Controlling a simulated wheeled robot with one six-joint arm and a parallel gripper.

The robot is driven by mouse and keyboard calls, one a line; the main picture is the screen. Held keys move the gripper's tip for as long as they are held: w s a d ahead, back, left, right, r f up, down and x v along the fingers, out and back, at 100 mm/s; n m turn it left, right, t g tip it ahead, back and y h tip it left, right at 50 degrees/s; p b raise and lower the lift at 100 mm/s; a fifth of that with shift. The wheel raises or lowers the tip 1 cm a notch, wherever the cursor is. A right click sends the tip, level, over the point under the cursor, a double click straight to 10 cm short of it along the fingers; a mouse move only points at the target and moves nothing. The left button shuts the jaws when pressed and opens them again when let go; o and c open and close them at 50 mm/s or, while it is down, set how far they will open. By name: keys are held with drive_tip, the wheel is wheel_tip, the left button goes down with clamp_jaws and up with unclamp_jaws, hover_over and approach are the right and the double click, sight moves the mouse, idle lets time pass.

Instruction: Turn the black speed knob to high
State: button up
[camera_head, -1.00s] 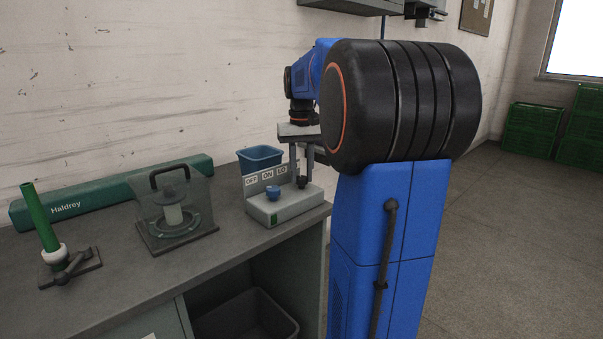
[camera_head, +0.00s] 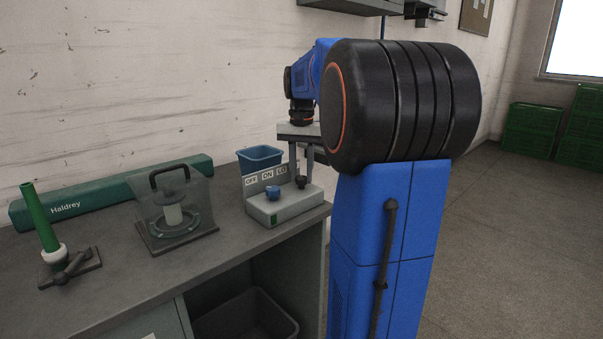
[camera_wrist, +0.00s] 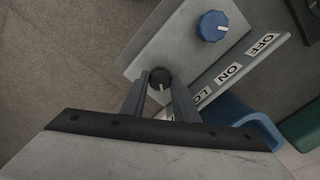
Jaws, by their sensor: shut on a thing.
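The black speed knob (camera_wrist: 160,78) sits on the grey control box beside the LO label, and it also shows in the head view (camera_head: 301,182). In the wrist view its pale pointer line faces toward the bottom of the picture. My gripper (camera_wrist: 159,86) is shut on the knob, one finger on each side. In the head view my gripper (camera_head: 301,170) comes down onto it from above. The HI label is not visible; my gripper covers that end of the panel. The control box (camera_head: 287,207) stands near the right end of the bench.
A blue knob (camera_wrist: 212,26) stands beside the OFF and ON labels on the same box. A blue bin (camera_head: 259,157) stands behind it. To the left are a clear-guarded spindle (camera_head: 173,213) and a green handle (camera_head: 40,216). Bare bench lies in front.

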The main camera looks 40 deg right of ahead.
sight(301, 177)
drive_tip(key=o, duration=1.1)
drive_tip(key=shift+c, duration=0.2)
wheel_tip(301, 177, up, 17)
drive_tip(key=shift+r, duration=0.2)
drive_tip(key=s+a+f+n+t, duration=0.1)
drive_tip(key=s+a+f+n, duration=0.1)
drive_tip(key=s+a+f, duration=0.3)
drive_tip(key=a+f+n, duration=0.2)
drive_tip(key=a+f, duration=0.1)
drive_tip(key=a, duration=0.3)
drive_tip(key=s+a+f+n+t, duration=0.1)
drive_tip(key=s+a+f, duration=0.2)
drive_tip(key=a, duration=0.3)
drive_tip(key=s+a+f+n+t, duration=0.1)
drive_tip(key=s+a+f+n, duration=0.1)
drive_tip(key=f, duration=0.5)
drive_tip(key=s+a+f+n+t, duration=0.1)
drive_tip(key=s+a+f+n, duration=0.1)
drive_tip(key=s+a+f, duration=0.3)
drive_tip(key=s+a+f+n, duration=0.2)
drive_tip(key=s+f, duration=0.3)
drive_tip(key=f, duration=0.3)
drive_tip(key=shift+s+a+f+t, duration=0.25)
drive_tip(key=shift+a+f+t, duration=0.15)
drive_tip(key=shift+a, duration=0.3)
